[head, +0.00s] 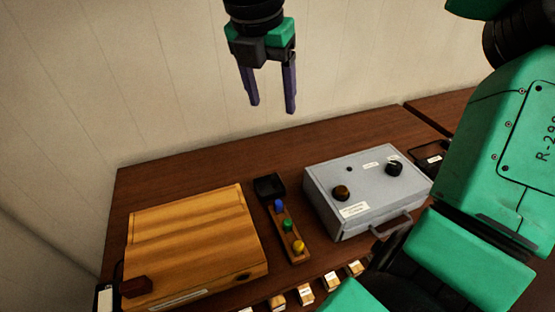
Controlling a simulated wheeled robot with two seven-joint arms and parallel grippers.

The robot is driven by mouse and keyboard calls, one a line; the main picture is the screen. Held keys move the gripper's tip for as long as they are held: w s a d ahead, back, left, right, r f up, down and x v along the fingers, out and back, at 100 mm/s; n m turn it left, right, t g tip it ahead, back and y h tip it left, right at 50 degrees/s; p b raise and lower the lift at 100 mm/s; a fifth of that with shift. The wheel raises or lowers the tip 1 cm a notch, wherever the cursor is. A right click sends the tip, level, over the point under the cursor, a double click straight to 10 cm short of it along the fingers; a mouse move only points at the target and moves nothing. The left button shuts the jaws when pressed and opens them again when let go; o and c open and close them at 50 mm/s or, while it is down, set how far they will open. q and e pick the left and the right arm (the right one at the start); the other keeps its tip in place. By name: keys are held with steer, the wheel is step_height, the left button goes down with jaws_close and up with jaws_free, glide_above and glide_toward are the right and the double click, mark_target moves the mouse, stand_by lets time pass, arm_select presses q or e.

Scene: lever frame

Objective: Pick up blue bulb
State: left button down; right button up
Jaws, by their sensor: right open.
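The blue bulb (279,205) is small and sits at the far end of a narrow wooden strip (304,260) on the table. A green bulb (288,225) and a yellow bulb (298,246) sit nearer on the same strip. My right gripper (272,107) hangs in the upper middle of the view with its two fingers pointing down. It is open and empty, and in the picture it is well above the blue bulb, apart from it. My left gripper is not in view.
A wooden box (190,240) stands left of the strip, and a grey box with knobs and a handle (350,180) stands to its right. A small black holder (269,187) is just beyond the strip. Several small labelled blocks (305,294) line the front. The table's back (230,160) is clear before the wall.

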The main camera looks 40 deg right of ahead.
steer(key=b, duration=1.8)
glide_above(278, 202)
steer(key=s+a, duration=0.2)
steer(key=a, duration=0.1)
step_height(278, 202, down, 20)
steer(key=x, duration=1.4)
steer(key=shift+a+f+p, duration=0.1)
steer(key=shift+a+p, duration=0.2)
steer(key=shift+p, duration=0.05)
steer(key=shift+w+d+f, duration=0.15)
steer(key=shift+d+f, duration=0.05)
steer(key=shift+f, duration=0.15)
steer(key=shift+a+r, duration=0.1)
jaws_close()
